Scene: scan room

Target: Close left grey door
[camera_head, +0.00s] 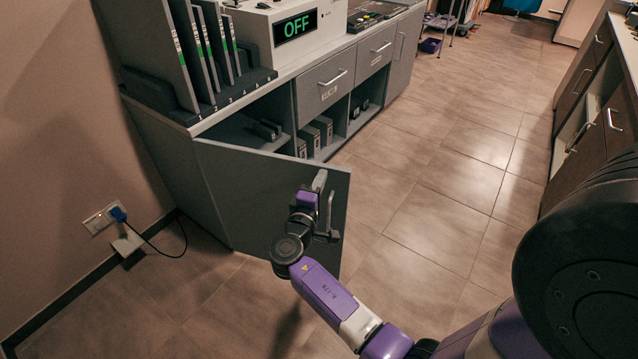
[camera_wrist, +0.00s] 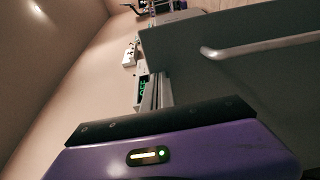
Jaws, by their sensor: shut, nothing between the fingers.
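The left grey door (camera_head: 245,190) of the low cabinet stands wide open, swung out from the cabinet front in the head view. Its bar handle (camera_head: 331,212) is near the door's free edge. My gripper (camera_head: 319,181) is shut and empty, close to the handle and the upper free corner of the door. I cannot tell whether it touches the door. In the wrist view the door (camera_wrist: 220,85) fills the right side, with its pale handle (camera_wrist: 265,45) above my purple hand. My fingertips are hidden there.
A device reading "OFF" (camera_head: 295,27) and a file rack (camera_head: 205,60) stand on the counter. A plugged cable (camera_head: 165,250) hangs at the left wall. Drawers (camera_head: 600,115) line the right side. The tiled floor (camera_head: 430,190) between is clear.

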